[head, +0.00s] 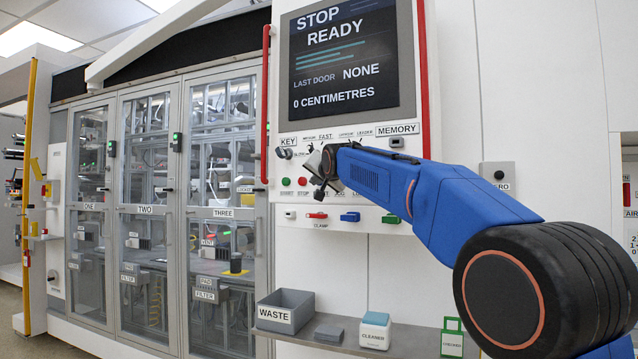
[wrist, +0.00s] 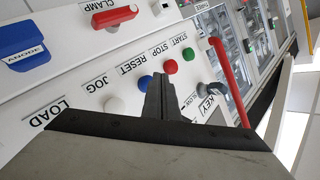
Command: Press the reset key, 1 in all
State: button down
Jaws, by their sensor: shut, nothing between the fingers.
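The reset key, a round blue button (wrist: 145,83) on the white panel, shows in the wrist view by the RESET label (wrist: 138,66). My gripper (wrist: 158,78) is shut and empty; its dark fingertips lie just right of the blue button in that view. I cannot tell whether they touch the panel. In the head view my gripper (head: 322,178) is in front of the button row and hides the reset key. The screen (head: 347,62) above reads STOP, READY, LAST DOOR NONE, 0 CENTIMETRES.
The red stop button (head: 302,181) and green start button (head: 286,181) are left of my gripper. A white button (wrist: 113,106) is by the JOG label. A red clamp handle (head: 317,215) and blue handle (head: 350,216) sit below. A red rail (head: 266,105) stands left of the panel.

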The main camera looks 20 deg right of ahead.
jog(key=shift+s+a, duration=1.8)
jog(key=s+d+f+n+g, duration=0.2)
jog(key=s+f+g, duration=0.2)
jog(key=s+f, duration=1.3)
jog(key=s+d+f+n+g, duration=0.2)
jog(key=s+d+f+g, duration=0.1)
jog(key=s+f, duration=1.5)
jog(key=s+d+f+n+g, duration=0.2)
jog(key=s+f+n+g, duration=0.1)
jog(key=s+f, duration=1.5)
jog(key=shift+s+d+g, duration=0.3)
jog(key=shift+s+g, duration=0.35)
jog(key=shift+g, duration=0.15)
